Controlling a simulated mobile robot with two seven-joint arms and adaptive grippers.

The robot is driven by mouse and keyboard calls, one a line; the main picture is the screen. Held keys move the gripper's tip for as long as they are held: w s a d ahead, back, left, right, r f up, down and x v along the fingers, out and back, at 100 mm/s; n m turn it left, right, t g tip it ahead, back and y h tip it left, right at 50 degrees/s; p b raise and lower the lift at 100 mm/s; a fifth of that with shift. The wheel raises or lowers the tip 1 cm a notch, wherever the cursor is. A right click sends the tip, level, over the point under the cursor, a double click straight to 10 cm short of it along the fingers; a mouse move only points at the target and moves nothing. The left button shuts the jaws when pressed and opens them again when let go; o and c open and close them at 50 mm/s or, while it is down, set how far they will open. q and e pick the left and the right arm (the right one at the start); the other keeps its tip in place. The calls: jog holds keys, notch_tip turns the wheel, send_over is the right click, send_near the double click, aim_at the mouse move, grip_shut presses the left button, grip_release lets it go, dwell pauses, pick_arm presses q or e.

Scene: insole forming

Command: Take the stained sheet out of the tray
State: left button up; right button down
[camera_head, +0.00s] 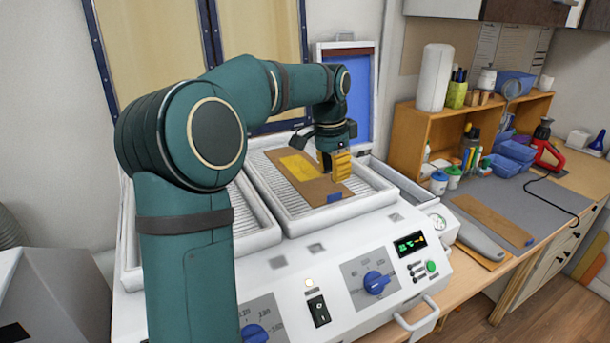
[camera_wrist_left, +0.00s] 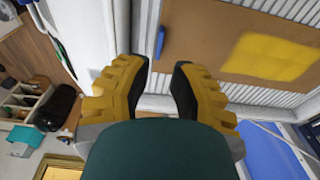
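The stained sheet (camera_head: 311,189) is brown with a yellow patch (camera_head: 300,167) and a small blue tab (camera_head: 334,197) at its near end. It lies flat in the right-hand ribbed tray (camera_head: 292,229) of a white machine. My left gripper (camera_head: 335,178) is over the sheet's near right part. In the left wrist view the yellow fingers (camera_wrist_left: 166,65) with dark pads stand apart, with brown sheet (camera_wrist_left: 200,35) beyond and nothing clearly held. Whether the tips touch the sheet cannot be told. My right gripper is not in view.
The machine's front has blue knobs (camera_head: 376,282), a switch and a lit display (camera_head: 410,243). A second ribbed tray lies to the left, partly behind my arm. To the right, a grey mat (camera_head: 500,190) bears another brown piece (camera_head: 492,220). A wooden shelf (camera_head: 408,140) stands behind.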

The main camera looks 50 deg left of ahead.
aim_at(335, 194)
pick_arm(q)
jog(key=shift+w+d+f+b, duration=0.1)
jog(key=shift+w+f+b, duration=0.1)
jog(key=shift+f, duration=1.45)
jog(key=shift+w+d+f+b, duration=0.1)
jog(key=shift+f+b, duration=0.1)
jog(key=shift+f, duration=1.4)
jog(key=shift+c, duration=0.2)
grip_shut()
